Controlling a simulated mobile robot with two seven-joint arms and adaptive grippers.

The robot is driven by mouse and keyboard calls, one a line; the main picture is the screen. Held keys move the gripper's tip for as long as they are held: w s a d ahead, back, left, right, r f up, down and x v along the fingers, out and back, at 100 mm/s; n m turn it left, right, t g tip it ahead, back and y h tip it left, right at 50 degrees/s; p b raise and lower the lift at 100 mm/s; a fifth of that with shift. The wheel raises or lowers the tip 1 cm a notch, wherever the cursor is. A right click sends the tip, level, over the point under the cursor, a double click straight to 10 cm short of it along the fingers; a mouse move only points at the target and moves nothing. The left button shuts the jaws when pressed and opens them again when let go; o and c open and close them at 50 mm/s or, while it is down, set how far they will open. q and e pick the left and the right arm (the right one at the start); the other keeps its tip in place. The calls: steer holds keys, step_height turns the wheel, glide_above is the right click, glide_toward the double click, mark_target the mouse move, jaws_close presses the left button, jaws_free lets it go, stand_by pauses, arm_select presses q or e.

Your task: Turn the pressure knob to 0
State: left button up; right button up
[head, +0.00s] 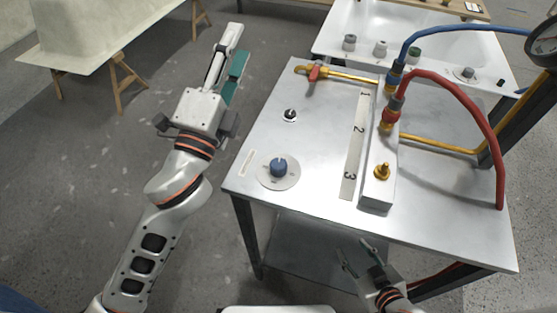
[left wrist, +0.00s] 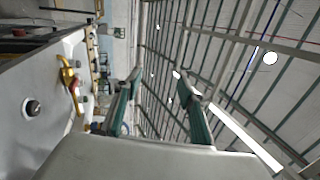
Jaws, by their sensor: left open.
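My right gripper (head: 355,253) is open and empty at the table's front edge.
The metal table (head: 315,110) carries a numbered strip (head: 354,150), a brass valve with a red handle (head: 314,73), a blue hose (head: 440,32) and a red hose (head: 470,100). A gauge (head: 543,45) stands at right. The floor left of the table is clear.

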arm_select(q)
steer(key=s+d+r+m+g+h, duration=0.5)
steer(key=d+r+m+h, duration=0.25)
steer(key=m, duration=0.25)
steer(key=s+d+r+m+g+h, duration=0.5)
steer(key=d+r+m+h, duration=0.3)
steer(key=m, duration=0.3)
steer(key=s+d+f+m+g+y, duration=0.25)
steer(key=s+d+m+g, duration=0.25)
steer(key=s+m+g, duration=0.45)
steer(key=s+d+f+m+g+y, duration=0.2)
steer(key=s+d+f+m+g, duration=0.35)
steer(key=m+g, duration=0.65)
steer(key=m+t+y, duration=1)
steer(key=m+y, duration=0.2)
steer(key=y, duration=0.6)
glide_above(278, 164)
steer(key=shift+n, duration=0.25)
steer(key=f, duration=1.7)
steer(key=shift+s+d, duration=0.1)
steer(key=shift+d, duration=0.1)
steer(key=shift+a+f+t, duration=0.2)
steer(key=shift+f+t, duration=0.05)
steer(key=shift+f, duration=0.05)
steer(key=shift+f+b, duration=0.35)
steer(key=shift+f, duration=3.2)
steer(key=c, duration=1.1)
